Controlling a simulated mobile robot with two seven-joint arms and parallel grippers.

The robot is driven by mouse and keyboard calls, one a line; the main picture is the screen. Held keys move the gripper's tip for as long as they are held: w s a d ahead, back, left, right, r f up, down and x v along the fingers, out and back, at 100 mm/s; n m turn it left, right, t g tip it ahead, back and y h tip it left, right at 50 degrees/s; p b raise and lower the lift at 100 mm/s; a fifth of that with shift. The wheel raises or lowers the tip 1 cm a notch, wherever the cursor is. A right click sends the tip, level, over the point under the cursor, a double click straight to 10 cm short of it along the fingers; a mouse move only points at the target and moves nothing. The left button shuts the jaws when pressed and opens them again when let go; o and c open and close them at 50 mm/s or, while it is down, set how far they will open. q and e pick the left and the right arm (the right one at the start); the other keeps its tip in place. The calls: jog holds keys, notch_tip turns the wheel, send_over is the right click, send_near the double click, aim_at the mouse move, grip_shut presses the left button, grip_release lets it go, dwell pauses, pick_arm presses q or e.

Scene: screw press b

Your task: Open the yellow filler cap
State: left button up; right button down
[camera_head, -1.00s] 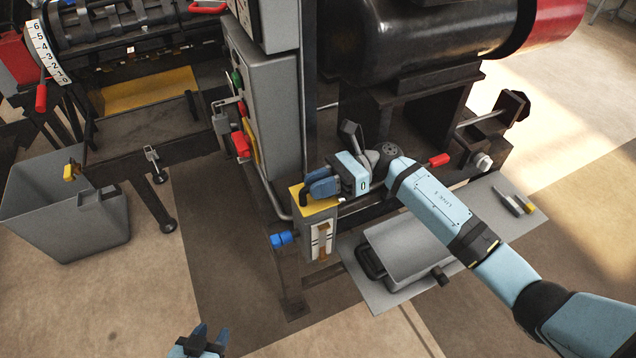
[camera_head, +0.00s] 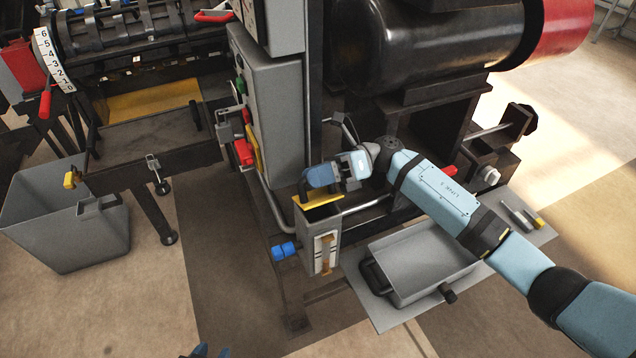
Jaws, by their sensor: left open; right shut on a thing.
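The yellow filler cap (camera_head: 320,200) is at the top of a narrow grey tank (camera_head: 308,250) with a sight gauge on its front. The cap looks tilted up from the tank's top, with a dark gap under its front edge. My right gripper (camera_head: 306,188) is shut on the cap at its upper side; its fingers hide part of the cap and the exact contact. My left gripper (camera_head: 203,351) shows only as blue fingertips at the bottom edge, open and far from the cap.
A blue knob (camera_head: 284,250) sticks out left of the tank. A grey control cabinet (camera_head: 275,120) stands close behind it. A grey tray (camera_head: 425,262) lies to the right below my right arm. A grey bin (camera_head: 65,225) stands at left. The floor in front is clear.

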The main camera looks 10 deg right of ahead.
jog(key=shift+w+m, duration=0.2)
jog(key=shift+m, duration=0.2)
jog(key=c, duration=1.1)
grip_release()
jog(key=shift+r, duration=0.1)
jog(key=shift+w+d, duration=0.1)
jog(key=shift+d, duration=0.15)
jog(key=b+v, duration=0.3)
jog(key=v, duration=1)
jog(key=shift+d, duration=0.15)
